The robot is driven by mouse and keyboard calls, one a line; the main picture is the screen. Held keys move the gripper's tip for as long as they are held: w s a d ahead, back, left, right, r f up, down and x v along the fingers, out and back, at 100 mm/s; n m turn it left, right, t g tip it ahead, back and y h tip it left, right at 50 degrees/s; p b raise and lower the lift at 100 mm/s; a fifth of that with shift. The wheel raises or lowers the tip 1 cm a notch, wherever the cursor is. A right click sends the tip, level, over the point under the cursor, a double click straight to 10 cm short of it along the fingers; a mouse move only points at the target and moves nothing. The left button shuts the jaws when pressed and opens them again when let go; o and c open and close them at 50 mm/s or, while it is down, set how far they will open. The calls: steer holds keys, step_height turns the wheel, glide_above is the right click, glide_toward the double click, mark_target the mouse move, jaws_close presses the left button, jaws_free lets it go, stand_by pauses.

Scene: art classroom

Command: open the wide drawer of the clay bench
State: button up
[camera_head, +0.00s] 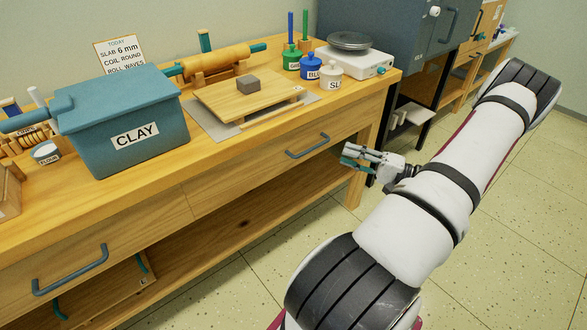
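The clay bench (240,143) is a long wooden bench along the wall. Its front has two drawer fronts split by a seam. The right drawer front (245,178) has a blue-grey bar handle (308,147). The left drawer front (120,235) has a similar bar handle (70,271) and runs off the left edge. Both drawers look shut. I cannot tell for sure which one is the wide drawer. My gripper (346,155) is just right of the right handle, apart from it, near the bench's right leg. Its teal-tipped fingers are spread and hold nothing.
On the bench top are a blue CLAY bin (120,110), a wooden board (225,98) with a grey block, a rolling pin (215,61), small jars and a scale (355,60). A dark kiln-like cabinet (385,40) stands at right. The tiled floor (290,240) in front is clear.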

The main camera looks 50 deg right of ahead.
mark_target(314, 148)
steer(key=w+b, duration=0.1)
steer(key=w, duration=0.2)
steer(key=w+a+h, duration=0.1)
steer(key=w, duration=0.3)
steer(key=w+a+m+t+h+b, duration=0.1)
steer(key=w, duration=0.3)
steer(key=shift+w+a+f+b, duration=0.1)
steer(key=shift+a+f+b, duration=0.1)
steer(key=shift+f+b, duration=0.1)
jaws_close()
